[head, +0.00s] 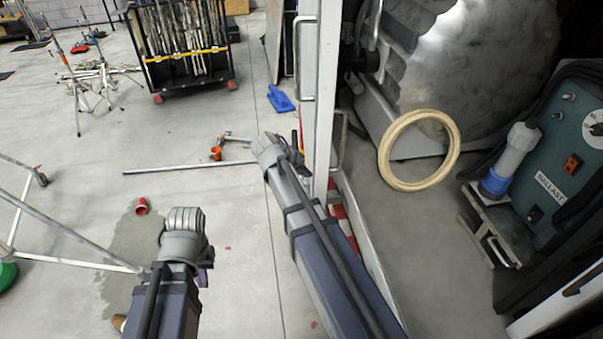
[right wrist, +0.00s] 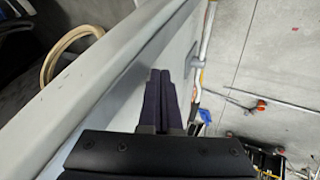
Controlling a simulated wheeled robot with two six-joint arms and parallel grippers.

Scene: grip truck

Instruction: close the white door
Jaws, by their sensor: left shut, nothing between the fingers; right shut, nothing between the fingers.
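The white door (head: 316,105) stands open, seen nearly edge-on in the head view, with a handle (head: 303,60) on its left side. In the right wrist view its pale panel (right wrist: 110,75) runs diagonally past the fingers. My right gripper (right wrist: 161,98) is shut and empty, close beside the door's face; whether it touches cannot be told. In the head view my right arm reaches to the door's left side, its fingers mostly hidden. My left gripper (head: 206,270) is low at the left, away from the door, shut, and mostly hidden behind its wrist.
Right of the door is a compartment with a wooden ring (head: 393,178), a large metal drum (head: 480,70) and a green ballast box (head: 560,150). Left are a red cup (head: 141,206), metal stands (head: 80,245), a cart (head: 180,80) and open floor.

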